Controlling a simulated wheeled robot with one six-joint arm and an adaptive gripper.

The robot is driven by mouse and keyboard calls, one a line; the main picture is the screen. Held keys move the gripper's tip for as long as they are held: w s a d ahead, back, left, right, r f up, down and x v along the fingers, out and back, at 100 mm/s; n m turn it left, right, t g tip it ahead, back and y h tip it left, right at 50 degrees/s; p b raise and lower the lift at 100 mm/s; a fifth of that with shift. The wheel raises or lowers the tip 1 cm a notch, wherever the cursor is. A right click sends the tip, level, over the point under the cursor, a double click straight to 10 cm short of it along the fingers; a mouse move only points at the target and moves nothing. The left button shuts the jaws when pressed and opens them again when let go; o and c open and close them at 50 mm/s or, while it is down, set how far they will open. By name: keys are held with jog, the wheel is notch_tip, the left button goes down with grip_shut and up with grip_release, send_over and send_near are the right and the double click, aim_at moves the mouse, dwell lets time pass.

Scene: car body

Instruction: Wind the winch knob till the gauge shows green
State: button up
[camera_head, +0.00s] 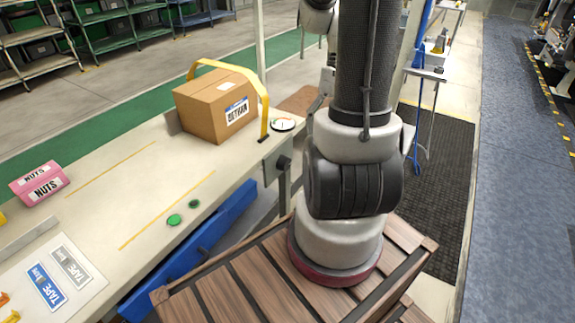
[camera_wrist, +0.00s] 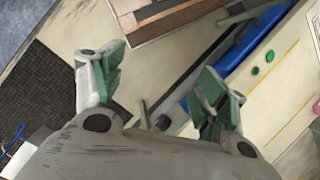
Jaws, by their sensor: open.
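The gauge (camera_head: 283,124) is a small round white dial on the bench's far right corner. Coloured marks show on it, but its needle is too small to read. The winch knob (camera_head: 283,163) looks like a dark round piece on the bench's end face, just below the gauge. A yellow strap (camera_head: 264,100) arches over a cardboard box (camera_head: 215,107) beside the gauge. In the wrist view my gripper (camera_wrist: 162,68) is open, its green-padded fingers wide apart with nothing between them. A small dark piece (camera_wrist: 162,122) shows beyond them; I cannot tell whether it is the knob.
My arm stands on a slatted wooden platform (camera_head: 235,285) right of the bench (camera_head: 130,180). A blue beam (camera_head: 215,230) runs under the bench edge. Two green buttons (camera_head: 174,219), a pink NUTS box (camera_head: 40,183) and TAPE cards (camera_head: 46,287) are on top. A black mat (camera_head: 440,170) lies behind.

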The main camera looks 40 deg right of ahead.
notch_tip(320, 180, down, 14)
jog(key=m+t+y, duration=0.2)
jog(key=m+y, duration=0.6)
jog(key=m, duration=0.1)
jog(key=m+t+h, duration=0.4)
jog(key=m+t, duration=1.1)
jog(key=t, duration=0.1)
send_near(288, 165)
jog(key=w+a+f, duration=0.1)
jog(key=w, duration=0.1)
jog(key=shift+t, duration=0.3)
jog(key=x, duration=0.6)
jog(key=shift+w+a+r, duration=0.15)
jog(key=shift+w+r, duration=0.05)
jog(key=shift+w, duration=0.15)
jog(key=shift+w+a, duration=0.2)
jog(key=shift+w, duration=0.35)
jog(key=shift+c, duration=0.2)
jog(key=c, duration=1)
